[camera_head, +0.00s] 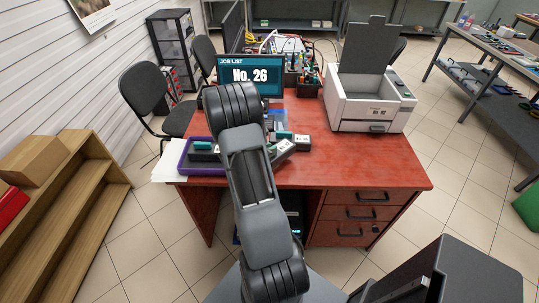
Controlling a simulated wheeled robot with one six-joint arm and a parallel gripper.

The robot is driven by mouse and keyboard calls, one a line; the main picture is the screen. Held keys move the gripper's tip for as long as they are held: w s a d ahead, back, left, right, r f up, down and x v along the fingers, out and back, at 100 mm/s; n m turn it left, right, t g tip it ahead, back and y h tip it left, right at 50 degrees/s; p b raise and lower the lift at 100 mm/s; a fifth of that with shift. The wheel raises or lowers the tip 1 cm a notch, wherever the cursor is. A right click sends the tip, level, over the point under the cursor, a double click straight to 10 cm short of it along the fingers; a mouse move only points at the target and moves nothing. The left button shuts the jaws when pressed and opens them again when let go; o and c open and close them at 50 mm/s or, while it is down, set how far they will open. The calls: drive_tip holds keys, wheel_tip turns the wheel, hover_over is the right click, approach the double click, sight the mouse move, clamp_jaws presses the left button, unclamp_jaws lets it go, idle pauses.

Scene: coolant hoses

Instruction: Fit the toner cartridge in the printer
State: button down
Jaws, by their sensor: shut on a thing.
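The printer (368,108) is a white box at the right of the red desk, with its grey lid (364,50) raised upright. A dark cartridge with a teal part (203,149) lies in a purple tray (184,161) at the desk's left. My arm reaches over the desk's front edge and covers part of this area.
A monitor (251,77) reading "JOB LIST No. 26" stands behind the arm. Dark holders with tools (303,78) are at the back of the desk (350,168). White paper (172,166) lies at its left. The desk's front right is clear. A wooden shelf (72,200) stands at left.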

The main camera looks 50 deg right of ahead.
drive_tip(key=shift+w+d+f+p, duration=0.1)
drive_tip(key=shift+d+f+p, duration=0.05)
drive_tip(key=shift+f, duration=0.45)
drive_tip(key=shift+w+d+f+p, duration=0.1)
drive_tip(key=shift+f+p, duration=0.05)
drive_tip(key=shift+f, duration=1.05)
drive_tip(key=shift+f, duration=0.25)
drive_tip(key=c, duration=1.1)
unclamp_jaws()
drive_tip(key=shift+o, duration=0.2)
